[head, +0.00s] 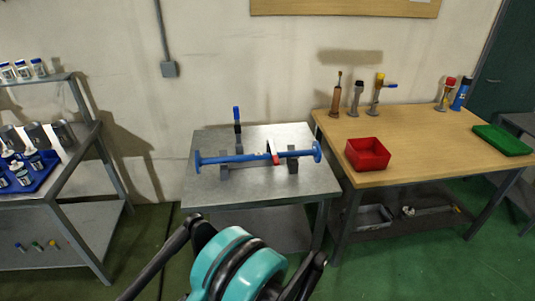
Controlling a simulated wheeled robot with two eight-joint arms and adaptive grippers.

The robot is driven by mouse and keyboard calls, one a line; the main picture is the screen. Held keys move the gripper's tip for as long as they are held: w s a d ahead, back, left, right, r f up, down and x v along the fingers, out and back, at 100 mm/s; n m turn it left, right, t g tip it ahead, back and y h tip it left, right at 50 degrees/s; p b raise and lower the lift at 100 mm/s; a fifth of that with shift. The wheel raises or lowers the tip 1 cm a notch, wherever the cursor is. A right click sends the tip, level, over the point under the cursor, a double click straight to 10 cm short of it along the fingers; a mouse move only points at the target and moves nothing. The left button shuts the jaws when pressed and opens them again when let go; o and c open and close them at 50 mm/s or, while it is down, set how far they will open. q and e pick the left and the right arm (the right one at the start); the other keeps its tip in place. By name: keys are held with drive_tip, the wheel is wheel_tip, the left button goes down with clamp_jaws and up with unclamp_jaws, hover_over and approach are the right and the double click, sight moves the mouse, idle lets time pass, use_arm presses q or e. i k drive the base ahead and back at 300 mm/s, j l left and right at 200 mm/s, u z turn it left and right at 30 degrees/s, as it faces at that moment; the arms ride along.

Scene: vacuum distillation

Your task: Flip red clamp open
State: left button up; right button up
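The red clamp (275,158) is a small red piece on the blue tube assembly (240,158), right of its middle. A thin light-and-red part stands up from it, tilted slightly left. I cannot tell from this distance whether the clamp is open or shut. The blue tube lies level across supports on the grey metal table, with a round blue flange (317,152) at its right end. Teal and black parts of my own body fill the bottom middle, short of the table. I see no fingertips of either gripper, and nothing of mine touches the clamp.
The grey table (210,190) has bare top around the assembly. A blue-topped upright piece (237,118) stands behind the tube. A wooden table (420,150) at right holds a red bin (367,154) and a green tray (502,140). Shelving (75,180) stands at left.

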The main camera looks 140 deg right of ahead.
sight(273, 150)
drive_tip(key=j+z, duration=0.1)
drive_tip(key=z, duration=4.5)
drive_tip(key=i+j+z, duration=0.15)
drive_tip(key=i+j+u, duration=0.1)
drive_tip(key=u, duration=0.3)
drive_tip(key=i+u, duration=0.5)
drive_tip(key=u, duration=10.75)
